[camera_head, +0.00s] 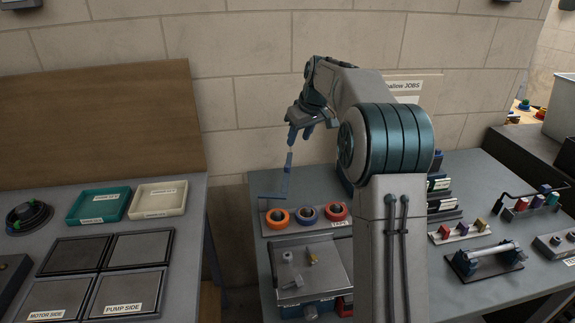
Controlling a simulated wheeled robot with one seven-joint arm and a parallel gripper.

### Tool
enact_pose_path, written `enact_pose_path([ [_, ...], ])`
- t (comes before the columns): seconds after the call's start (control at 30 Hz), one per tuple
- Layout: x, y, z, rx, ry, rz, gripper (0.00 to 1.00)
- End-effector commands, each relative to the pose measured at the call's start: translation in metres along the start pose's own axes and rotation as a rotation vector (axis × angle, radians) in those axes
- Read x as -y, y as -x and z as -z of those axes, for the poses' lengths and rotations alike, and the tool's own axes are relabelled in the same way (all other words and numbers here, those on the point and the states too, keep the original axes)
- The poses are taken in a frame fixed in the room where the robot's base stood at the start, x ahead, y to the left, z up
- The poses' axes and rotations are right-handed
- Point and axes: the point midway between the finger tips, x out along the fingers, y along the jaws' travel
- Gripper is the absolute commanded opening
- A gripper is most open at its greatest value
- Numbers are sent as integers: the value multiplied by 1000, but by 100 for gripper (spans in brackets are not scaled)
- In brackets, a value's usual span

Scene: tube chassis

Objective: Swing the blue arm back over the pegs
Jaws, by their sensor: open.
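My gripper (299,137) is open, pointing down just above the upright's top. I cannot tell whether it touches the upright. My arm hides part of the bench.
A grey tray (311,268) with small parts stands in front of the rings. On the right, a dark bent bar (520,195) stands by several coloured pieces, near a roller in a cradle (487,257). A left bench holds teal (98,205) and cream trays (159,199). A gap separates the benches.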

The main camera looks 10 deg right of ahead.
Motion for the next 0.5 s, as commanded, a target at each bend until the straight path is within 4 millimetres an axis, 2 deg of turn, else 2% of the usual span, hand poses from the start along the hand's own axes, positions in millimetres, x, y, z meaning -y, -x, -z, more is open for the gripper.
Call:
enact_pose_path([
  [0.03, -8, -10, 6, -6, 10, 6, 41],
  [0.2, -21, -25, 16, -20, 38, 14, 41],
  [0.37, -23, -36, 19, -21, 44, 17, 41],
  [0.5, -22, -59, 18, -18, 44, 20, 41],
])
